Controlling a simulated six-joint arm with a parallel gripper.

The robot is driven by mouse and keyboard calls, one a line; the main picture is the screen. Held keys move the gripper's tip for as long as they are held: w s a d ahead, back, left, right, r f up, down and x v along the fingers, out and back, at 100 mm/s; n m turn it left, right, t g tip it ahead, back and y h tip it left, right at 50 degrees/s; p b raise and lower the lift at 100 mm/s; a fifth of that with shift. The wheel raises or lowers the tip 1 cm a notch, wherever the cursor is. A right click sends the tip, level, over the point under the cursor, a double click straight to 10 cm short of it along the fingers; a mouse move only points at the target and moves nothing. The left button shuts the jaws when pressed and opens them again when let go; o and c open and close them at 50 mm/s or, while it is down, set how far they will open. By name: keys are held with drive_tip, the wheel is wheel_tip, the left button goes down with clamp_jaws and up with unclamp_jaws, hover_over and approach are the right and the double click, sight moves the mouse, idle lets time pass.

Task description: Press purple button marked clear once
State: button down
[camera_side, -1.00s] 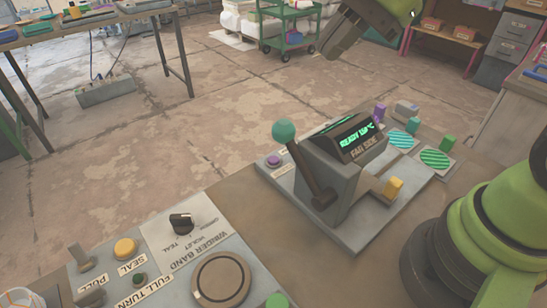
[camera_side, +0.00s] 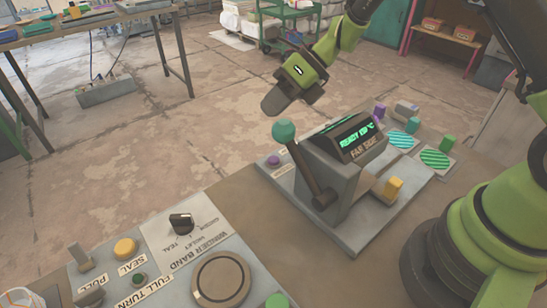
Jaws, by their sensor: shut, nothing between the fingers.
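The purple button (camera_side: 274,160) is a small round cap on the grey plate of the press unit, at its left corner. A label lies beside it, partly hidden by the lever and too small to read. The press (camera_side: 341,165) has a grey body, a lit green display and a lever with a teal knob (camera_side: 284,131). My gripper (camera_side: 274,106) is shut and empty. It points down and left, and in the picture it appears above the purple button and the knob, apart from both.
The lever stands close to the right of the purple button. Purple, teal and green blocks and two striped discs (camera_side: 435,159) are at the plate's right end. A yellow block (camera_side: 393,187) is in front. A control panel (camera_side: 205,262) with knobs and buttons lies at lower left.

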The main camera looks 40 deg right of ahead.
sight(274, 157)
drive_tip(key=shift+f, duration=4.4)
drive_tip(key=shift+f, duration=0.15)
drive_tip(key=shift+f, duration=0.25)
